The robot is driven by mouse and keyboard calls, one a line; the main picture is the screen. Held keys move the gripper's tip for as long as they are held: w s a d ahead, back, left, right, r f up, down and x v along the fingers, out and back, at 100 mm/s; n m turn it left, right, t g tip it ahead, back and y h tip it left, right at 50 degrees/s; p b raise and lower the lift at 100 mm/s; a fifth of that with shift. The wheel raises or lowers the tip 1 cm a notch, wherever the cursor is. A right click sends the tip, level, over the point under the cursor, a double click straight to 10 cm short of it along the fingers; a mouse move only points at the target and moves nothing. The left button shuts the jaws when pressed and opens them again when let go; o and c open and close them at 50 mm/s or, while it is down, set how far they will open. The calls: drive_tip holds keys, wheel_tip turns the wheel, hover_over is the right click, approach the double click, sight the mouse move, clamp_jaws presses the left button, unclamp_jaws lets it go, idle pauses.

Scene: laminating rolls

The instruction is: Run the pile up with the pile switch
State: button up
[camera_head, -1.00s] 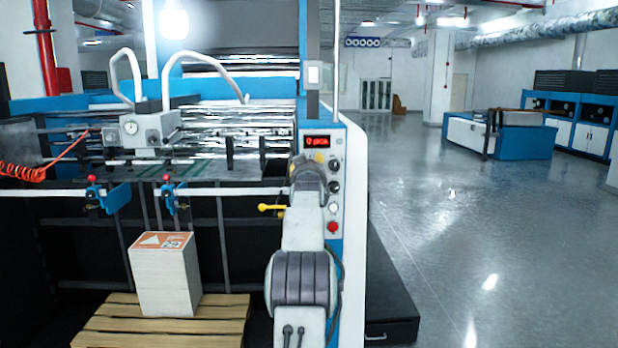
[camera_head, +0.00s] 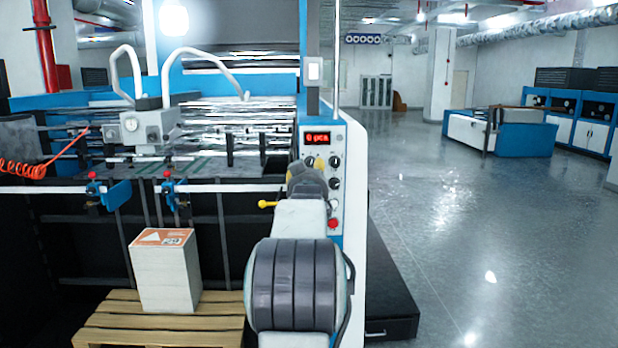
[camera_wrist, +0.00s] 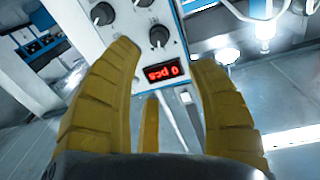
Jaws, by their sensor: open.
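The control panel (camera_head: 336,215) on the machine's side has a red display (camera_head: 317,137), dark knobs (camera_head: 334,161) and a red button (camera_head: 333,223). I cannot tell which control is the pile switch. The pile (camera_head: 163,278), a white paper stack with an orange-and-white top sheet, stands on a wooden pallet (camera_head: 150,335). My gripper (camera_wrist: 165,58) has its yellow fingers apart and empty, facing the panel. The wrist view shows the display (camera_wrist: 162,72) upside down between the fingers and several knobs (camera_wrist: 103,14) above. My arm hides part of the panel in the head view.
A small yellow lever (camera_head: 267,204) sticks out left of the panel. A white bar with red-topped blue clamps (camera_head: 118,194) crosses above the pile. The grey floor (camera_head: 470,220) further right is open.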

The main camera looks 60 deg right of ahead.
drive_tip(key=shift+s+a, duration=0.25)
drive_tip(key=shift+a, duration=0.2)
drive_tip(key=shift+f, duration=0.1)
